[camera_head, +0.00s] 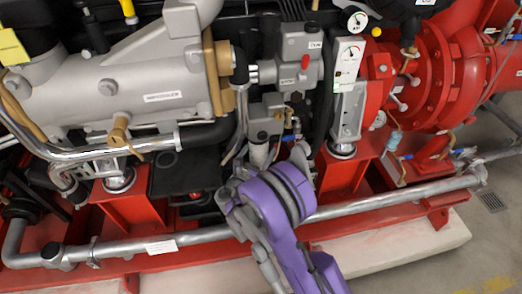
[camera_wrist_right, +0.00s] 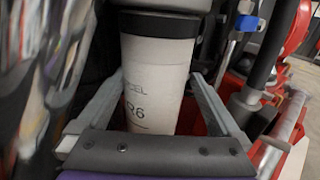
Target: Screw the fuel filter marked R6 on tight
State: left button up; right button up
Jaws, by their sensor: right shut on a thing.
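The fuel filter marked R6 (camera_wrist_right: 157,75) is a white, upright canister with a black band at its top, and it fills the middle of the right wrist view. In the head view my purple right arm hides most of this gripper. My left gripper is not in view.
A long grey pipe (camera_head: 370,201) runs across the front, beneath my right arm. The silver engine body (camera_head: 110,88) is at the left and the red pump casing (camera_head: 432,75) at the right. Grey floor (camera_head: 480,225) is clear at lower right.

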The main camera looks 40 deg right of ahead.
jog(key=o, duration=1.5)
jog(key=shift+d+r+m+g, duration=0.1)
jog(key=shift+d+m+g, duration=0.1)
jog(key=shift+m+g, duration=0.15)
